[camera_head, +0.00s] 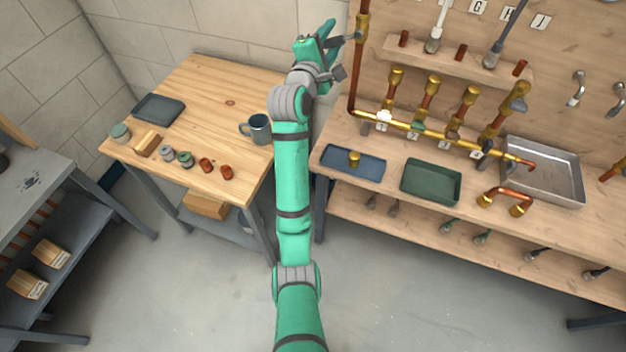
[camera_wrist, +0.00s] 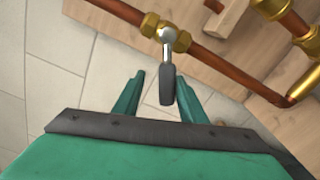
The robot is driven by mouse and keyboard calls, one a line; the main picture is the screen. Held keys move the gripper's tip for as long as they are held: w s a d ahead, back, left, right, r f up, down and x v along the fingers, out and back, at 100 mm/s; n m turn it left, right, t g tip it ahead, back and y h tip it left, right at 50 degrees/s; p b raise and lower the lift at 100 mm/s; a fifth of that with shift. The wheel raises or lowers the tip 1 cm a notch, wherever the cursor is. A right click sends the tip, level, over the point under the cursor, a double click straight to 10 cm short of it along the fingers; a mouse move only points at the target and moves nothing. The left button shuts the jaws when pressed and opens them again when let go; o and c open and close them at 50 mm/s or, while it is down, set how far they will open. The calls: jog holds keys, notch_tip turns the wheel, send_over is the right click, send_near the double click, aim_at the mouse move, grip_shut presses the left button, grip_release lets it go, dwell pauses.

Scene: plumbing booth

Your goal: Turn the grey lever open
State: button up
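The grey lever (camera_wrist: 168,85) has a dark grey grip and a lighter metal stem. It is fixed to a brass valve (camera_wrist: 166,32) on a copper pipe. In the wrist view my gripper (camera_wrist: 160,75) is open, with one teal finger on each side of the lever's grip. Gaps show on both sides, so the fingers do not appear to hold it. In the head view my gripper (camera_head: 324,43) is raised at the left end of the pipework, and the lever (camera_head: 342,39) points left towards it. Exact depth between fingers and lever cannot be told.
The copper pipe (camera_head: 356,80) runs down the booth's wall into a horizontal brass run with several valves. A blue tray (camera_head: 335,164), a green tray (camera_head: 430,196) and a metal tray (camera_head: 565,185) stand on the bench. A mug (camera_head: 259,130) stands on the wooden table (camera_head: 225,90).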

jog(key=m, duration=0.1)
jog(key=r+m, duration=0.1)
jog(key=shift+w+a+r+m, duration=0.1)
jog(key=shift+a+r+m, duration=0.2)
jog(key=shift+r+m, duration=0.3)
jog(key=shift+m, duration=0.3)
jog(key=v, duration=1.1)
jog(key=s+d+f+y, duration=0.1)
jog(key=s+f, duration=0.4)
jog(key=f, duration=0.3)
jog(key=s+d+f+m+y, duration=0.1)
jog(key=s+f+y, duration=0.1)
jog(key=s+f, duration=0.4)
jog(key=s+f+m+y, duration=0.1)
jog(key=s+f, duration=0.4)
jog(key=f, duration=0.6)
jog(key=shift+s+d+f+y, duration=0.25)
jog(key=shift+s+d+y, duration=0.1)
jog(key=shift+d+y, duration=0.05)
jog(key=shift+c, duration=0.7)
